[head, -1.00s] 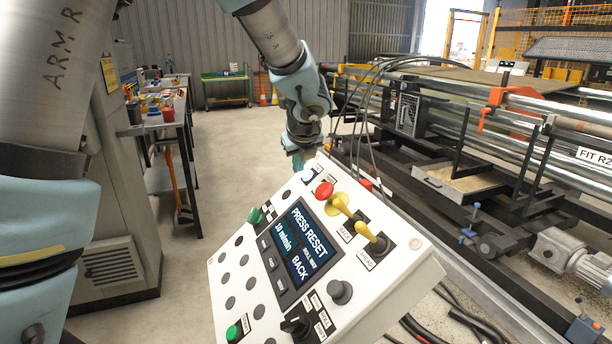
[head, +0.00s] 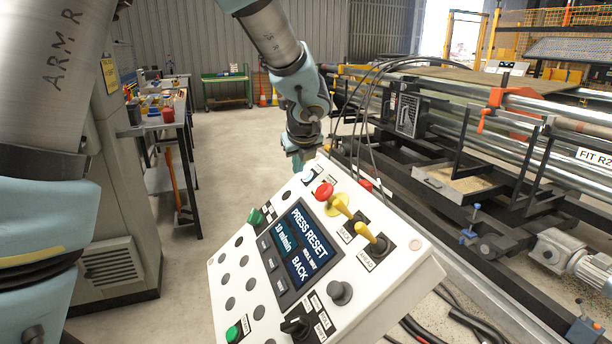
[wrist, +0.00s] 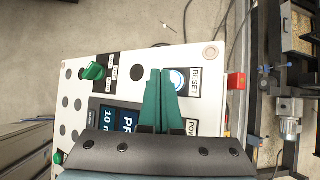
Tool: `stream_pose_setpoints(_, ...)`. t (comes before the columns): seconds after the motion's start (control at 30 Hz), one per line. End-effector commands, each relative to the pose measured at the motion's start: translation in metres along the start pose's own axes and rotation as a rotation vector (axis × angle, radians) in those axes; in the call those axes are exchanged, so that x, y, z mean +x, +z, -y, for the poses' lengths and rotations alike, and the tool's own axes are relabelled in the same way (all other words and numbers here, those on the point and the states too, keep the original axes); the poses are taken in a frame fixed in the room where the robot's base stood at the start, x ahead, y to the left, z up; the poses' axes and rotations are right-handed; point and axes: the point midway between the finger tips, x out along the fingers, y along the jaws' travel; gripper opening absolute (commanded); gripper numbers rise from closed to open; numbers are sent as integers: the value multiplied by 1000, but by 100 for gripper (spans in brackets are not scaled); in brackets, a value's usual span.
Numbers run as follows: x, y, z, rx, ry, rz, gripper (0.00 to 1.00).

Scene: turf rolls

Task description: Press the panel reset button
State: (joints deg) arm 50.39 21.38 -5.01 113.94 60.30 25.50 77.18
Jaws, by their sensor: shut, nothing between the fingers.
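The white control panel (head: 232,262) stands tilted in the lower middle of the head view. Its screen (head: 301,244) reads "PRESS RESET", "10 m/min" and "BACK". In the wrist view the reset button (wrist: 177,80), pale with a bluish-white look, sits beside the "RESET" label (wrist: 195,83). My gripper (wrist: 160,72) shows there with its two green fingers together and empty. The fingertips are right beside the button, overlapping its left edge in the picture; I cannot tell whether they touch it.
The panel also carries a red mushroom button (head: 324,191), two yellow levers (head: 343,206), a green switch (head: 255,216) and a black selector (head: 295,326). A machine with rails (head: 470,110) stands to the right. A workbench (head: 160,122) stands at the left, with open floor between.

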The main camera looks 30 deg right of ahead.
Motion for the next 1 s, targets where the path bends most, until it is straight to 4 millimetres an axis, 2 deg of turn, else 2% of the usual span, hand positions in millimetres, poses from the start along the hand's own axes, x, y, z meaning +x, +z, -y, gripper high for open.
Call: stream_pose_setpoints(1.0,6,-4,4,0,0,0,0)
